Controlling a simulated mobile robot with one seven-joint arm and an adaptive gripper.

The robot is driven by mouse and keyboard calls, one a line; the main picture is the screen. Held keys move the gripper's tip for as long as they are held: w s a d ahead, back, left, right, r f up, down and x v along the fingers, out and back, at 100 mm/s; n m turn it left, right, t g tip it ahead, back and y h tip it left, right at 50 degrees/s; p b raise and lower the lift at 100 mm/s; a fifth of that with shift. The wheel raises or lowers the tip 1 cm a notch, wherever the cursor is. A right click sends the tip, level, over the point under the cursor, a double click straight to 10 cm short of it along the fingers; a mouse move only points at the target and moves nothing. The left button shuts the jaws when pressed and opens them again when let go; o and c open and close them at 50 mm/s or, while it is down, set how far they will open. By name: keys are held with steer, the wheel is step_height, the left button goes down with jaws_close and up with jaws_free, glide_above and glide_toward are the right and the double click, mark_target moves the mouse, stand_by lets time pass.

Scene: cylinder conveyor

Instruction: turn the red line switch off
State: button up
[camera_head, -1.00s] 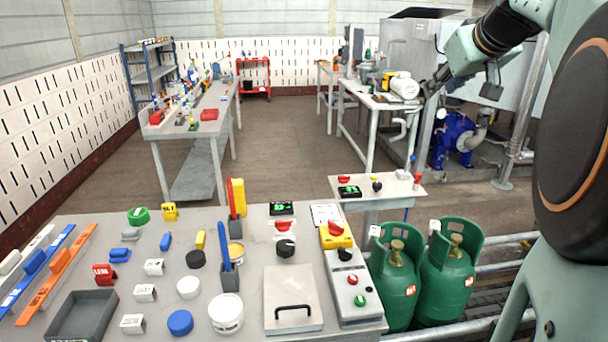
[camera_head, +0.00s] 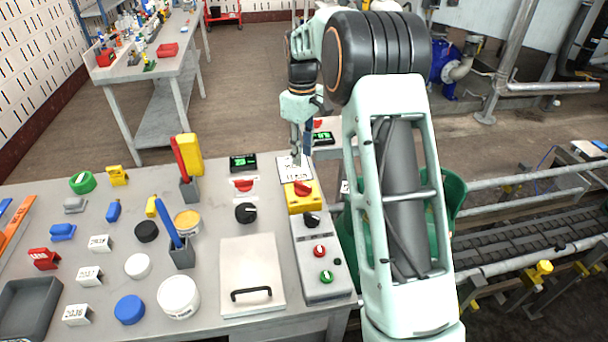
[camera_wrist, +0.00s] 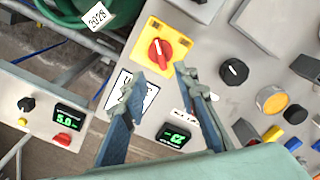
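The red rotary switch (camera_head: 303,188) sits on a yellow box (camera_head: 306,203) at the right part of the table. In the wrist view the red knob (camera_wrist: 160,53) on its yellow plate (camera_wrist: 147,35) is just beyond the fingertips, its white mark tilted. My gripper (camera_head: 296,158) points down over the white card behind the yellow box. In the wrist view its two fingers (camera_wrist: 160,86) are spread apart with nothing between them. The gripper appears above and apart from the switch; the exact height cannot be told.
A grey control box (camera_head: 321,262) with red and green knobs is in front. A lidded panel (camera_head: 252,275) lies left of it. Green gas cylinders (camera_head: 452,200) stand right.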

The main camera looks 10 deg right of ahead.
mark_target(303, 183)
step_height(303, 183, down, 10)
steer(key=shift+f, duration=0.15)
stand_by(0.3)
jaws_close()
